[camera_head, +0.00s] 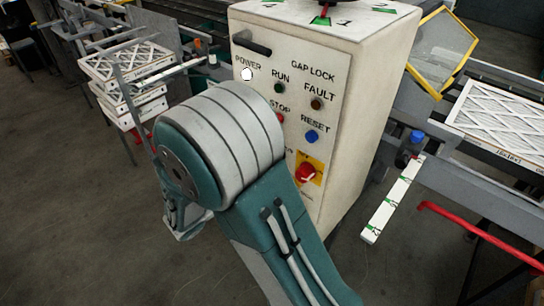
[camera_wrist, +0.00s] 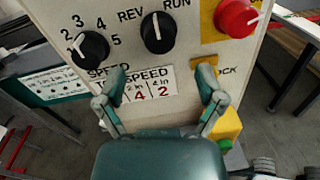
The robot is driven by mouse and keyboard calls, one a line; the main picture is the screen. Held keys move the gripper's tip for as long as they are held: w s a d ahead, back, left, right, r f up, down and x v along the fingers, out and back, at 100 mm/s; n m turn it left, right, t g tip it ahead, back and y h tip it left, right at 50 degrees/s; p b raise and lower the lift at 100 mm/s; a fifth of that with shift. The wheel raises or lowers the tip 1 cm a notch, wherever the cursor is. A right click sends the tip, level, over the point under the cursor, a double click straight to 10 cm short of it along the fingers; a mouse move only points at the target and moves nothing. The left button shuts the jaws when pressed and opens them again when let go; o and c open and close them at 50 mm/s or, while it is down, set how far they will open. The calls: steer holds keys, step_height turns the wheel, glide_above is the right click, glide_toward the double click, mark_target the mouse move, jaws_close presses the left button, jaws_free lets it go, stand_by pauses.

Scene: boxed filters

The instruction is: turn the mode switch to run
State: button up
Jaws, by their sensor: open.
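The mode switch (camera_wrist: 158,32) is a round black knob on the pale panel in the wrist view, below the words REV and RUN. Its white pointer line points nearly straight up, between the two words. My gripper (camera_wrist: 162,76) is open and empty, its two fingers spread wide below the knob in the picture. Neither finger appears to touch the knob. In the head view, my arm's large joint covers part of the cabinet, and I cannot make out the black knob or the fingertips there.
A numbered black dial (camera_wrist: 90,47) sits left of the switch and a red knob (camera_wrist: 237,17) right of it. A speed label (camera_wrist: 138,88) lies below. The cabinet (camera_head: 365,110) stands between stacked filters (camera_head: 125,68) and a conveyor with another filter (camera_head: 497,122).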

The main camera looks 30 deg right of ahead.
steer(key=shift+x, duration=3.6)
steer(key=shift+w+a, duration=0.1)
steer(key=shift+a, duration=0.1)
steer(key=c, duration=1.2)
steer(key=shift+o, duration=0.2)
